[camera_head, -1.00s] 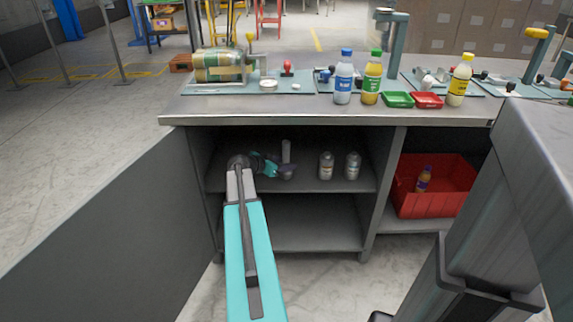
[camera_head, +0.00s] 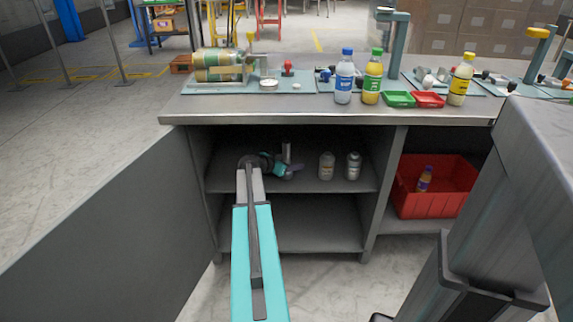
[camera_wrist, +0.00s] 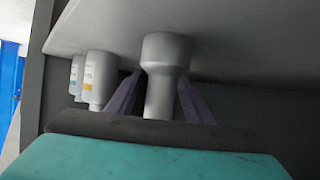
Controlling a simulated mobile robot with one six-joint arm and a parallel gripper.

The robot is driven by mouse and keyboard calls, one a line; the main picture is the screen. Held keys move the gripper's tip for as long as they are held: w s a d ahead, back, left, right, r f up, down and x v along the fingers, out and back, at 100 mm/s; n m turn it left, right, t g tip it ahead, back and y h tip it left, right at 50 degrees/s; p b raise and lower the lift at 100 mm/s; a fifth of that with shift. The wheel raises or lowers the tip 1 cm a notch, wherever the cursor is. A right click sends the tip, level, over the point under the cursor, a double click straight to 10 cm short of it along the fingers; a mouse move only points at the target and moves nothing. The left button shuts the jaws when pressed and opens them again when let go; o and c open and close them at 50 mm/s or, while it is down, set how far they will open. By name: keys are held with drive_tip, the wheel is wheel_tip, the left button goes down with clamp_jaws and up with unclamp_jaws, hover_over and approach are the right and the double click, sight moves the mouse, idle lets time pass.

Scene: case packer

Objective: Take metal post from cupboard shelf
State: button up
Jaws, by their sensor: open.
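The metal post (camera_head: 286,153) stands upright on the cupboard's upper shelf (camera_head: 318,184), its lower part hidden by my gripper in the head view. In the wrist view the grey post (camera_wrist: 165,75) shows upside down, its wide base against the shelf surface (camera_wrist: 235,40). My gripper (camera_head: 288,171) is inside the cupboard at the post. In the wrist view, its purple fingers (camera_wrist: 160,97) are open, one on each side of the post. I cannot tell whether either finger touches it.
Two grey bottles (camera_head: 326,166) (camera_head: 353,166) stand to the right on the same shelf. The cupboard's open door (camera_head: 110,215) is at the left, and the worktop (camera_head: 330,108) is close above. A red crate (camera_head: 432,195) sits in the right bay. The lower shelf (camera_head: 310,237) is empty.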

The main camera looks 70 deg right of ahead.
clamp_jaws()
drive_tip(key=shift+r, duration=0.1)
drive_tip(key=shift+r, duration=0.45)
wheel_tip(320, 180, up, 3)
drive_tip(key=shift+f+p, duration=0.1)
drive_tip(key=shift+p, duration=0.4)
drive_tip(key=w+a+r, duration=0.1)
drive_tip(key=w+a, duration=0.3)
drive_tip(key=a, duration=1.1)
drive_tip(key=shift+w+a+p, duration=0.15)
drive_tip(key=shift+a+p, duration=0.05)
drive_tip(key=shift+p, duration=0.25)
drive_tip(key=shift+r, duration=0.1)
